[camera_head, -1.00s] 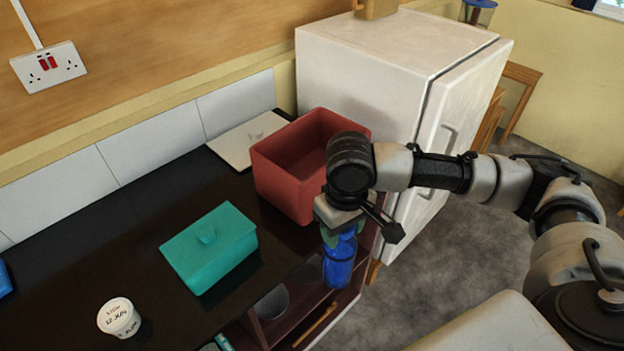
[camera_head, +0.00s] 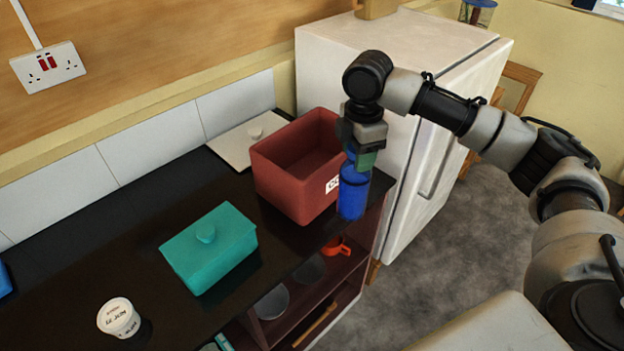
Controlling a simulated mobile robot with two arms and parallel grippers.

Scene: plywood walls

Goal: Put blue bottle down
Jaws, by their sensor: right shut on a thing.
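The blue bottle (camera_head: 352,191) hangs upright below my right gripper (camera_head: 362,158), which is shut on its top. The bottle is at the right edge of the dark counter (camera_head: 300,240), just right of the red bin and overlapping its corner in the picture. I cannot tell whether the bottle's base touches the counter. The fingertips are partly hidden by the gripper body. My left gripper is not in view.
An open red bin (camera_head: 285,185) stands on the counter, with a white lid (camera_head: 238,150) behind it. A teal lidded box (camera_head: 208,250) and a white tub (camera_head: 118,318) stand nearer. A white fridge (camera_head: 400,70) stands beyond. Shelves below hold bowls and an orange cup (camera_head: 337,246).

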